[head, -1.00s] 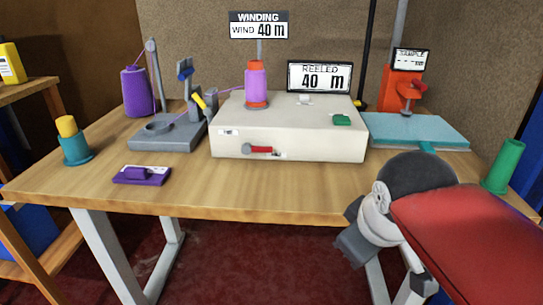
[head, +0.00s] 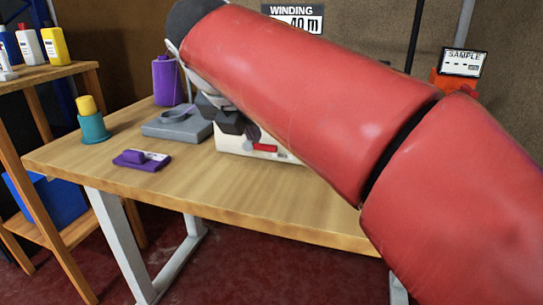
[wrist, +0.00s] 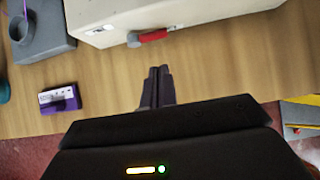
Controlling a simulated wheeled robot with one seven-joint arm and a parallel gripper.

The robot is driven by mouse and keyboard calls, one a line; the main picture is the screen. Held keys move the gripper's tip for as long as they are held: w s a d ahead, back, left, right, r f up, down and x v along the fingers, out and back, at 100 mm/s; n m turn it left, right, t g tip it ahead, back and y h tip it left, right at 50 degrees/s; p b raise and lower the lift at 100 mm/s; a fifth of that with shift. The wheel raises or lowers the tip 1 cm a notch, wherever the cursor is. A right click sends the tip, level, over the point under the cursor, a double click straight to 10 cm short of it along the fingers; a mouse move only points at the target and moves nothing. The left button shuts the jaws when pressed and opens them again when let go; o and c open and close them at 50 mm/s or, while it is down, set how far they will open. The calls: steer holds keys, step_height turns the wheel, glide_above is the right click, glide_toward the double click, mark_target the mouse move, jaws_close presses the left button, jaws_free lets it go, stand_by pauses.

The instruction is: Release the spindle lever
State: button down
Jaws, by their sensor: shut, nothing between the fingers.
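The cream winding machine (wrist: 110,12) has a red lever (wrist: 152,37) with a grey round end on its front face, which I take for the spindle lever. The red lever also shows in the head view (head: 265,148), lying roughly level. My gripper (wrist: 158,70) is shut and empty in the wrist view, its fingertips apart from the lever and below it in the picture, over the wooden table. In the head view my gripper (head: 230,121) is partly in view in front of the machine. My red arm hides the machine's top and the spool on it.
A purple block with a label (head: 142,160) lies on the wooden table (head: 215,185). A yellow-topped teal cup (head: 93,125) stands at its left. The table front is clear.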

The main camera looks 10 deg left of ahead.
mark_target(265, 148)
stand_by(0.3)
steer(key=b+x, duration=0.2)
steer(key=x, duration=0.8)
steer(key=shift+r, duration=0.15)
steer(key=shift+h+p, duration=0.3)
steer(key=shift+p, duration=0.15)
